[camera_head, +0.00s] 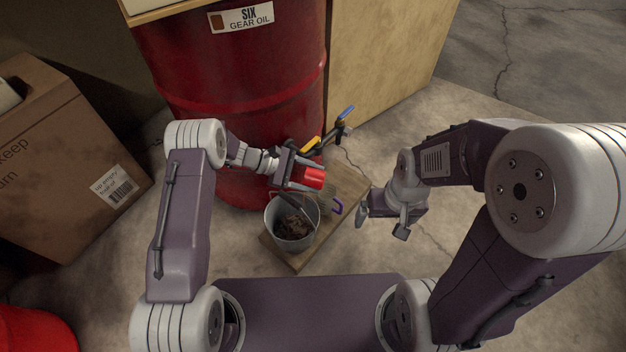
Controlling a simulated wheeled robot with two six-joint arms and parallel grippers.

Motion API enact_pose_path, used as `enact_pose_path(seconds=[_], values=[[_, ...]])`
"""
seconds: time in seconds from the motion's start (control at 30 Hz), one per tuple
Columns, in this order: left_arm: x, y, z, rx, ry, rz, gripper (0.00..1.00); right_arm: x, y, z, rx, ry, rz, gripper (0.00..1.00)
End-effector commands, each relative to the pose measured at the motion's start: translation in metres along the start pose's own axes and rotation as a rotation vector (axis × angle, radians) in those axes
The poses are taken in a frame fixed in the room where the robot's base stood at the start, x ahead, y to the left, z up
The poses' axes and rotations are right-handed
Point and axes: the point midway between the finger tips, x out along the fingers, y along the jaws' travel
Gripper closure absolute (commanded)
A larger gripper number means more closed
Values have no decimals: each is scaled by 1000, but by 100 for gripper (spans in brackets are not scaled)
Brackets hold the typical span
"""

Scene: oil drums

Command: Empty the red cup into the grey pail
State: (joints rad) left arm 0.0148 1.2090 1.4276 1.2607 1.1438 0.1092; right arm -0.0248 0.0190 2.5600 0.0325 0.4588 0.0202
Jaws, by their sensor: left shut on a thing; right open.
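The red cup (313,178) is held by my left gripper (298,177), which is shut on it. The cup looks tipped on its side, just beyond and above the grey pail (287,243); its inside is not visible. The pail stands upright on a wooden board and has dark brown clumpy material in it. Part of the pail's far rim is behind a dark bar that leans over it. My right gripper (381,221) is open and empty, to the right of the pail and clear of it.
A red oil drum (235,75) stands behind the pail, with a tap with yellow and blue handles (335,128) nearby. A purple hook-shaped thing (337,207) lies on the wooden board (345,190). A cardboard box (70,150) is at left. Floor at right is clear.

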Motion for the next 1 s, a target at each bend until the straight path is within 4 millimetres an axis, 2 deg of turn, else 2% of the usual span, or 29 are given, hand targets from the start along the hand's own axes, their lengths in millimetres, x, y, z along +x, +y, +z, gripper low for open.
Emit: enact_pose_path(seconds=[1.0], values=[[-7,1,-1,-35,-212,82,86,38,1,4,0,0,0,3]])
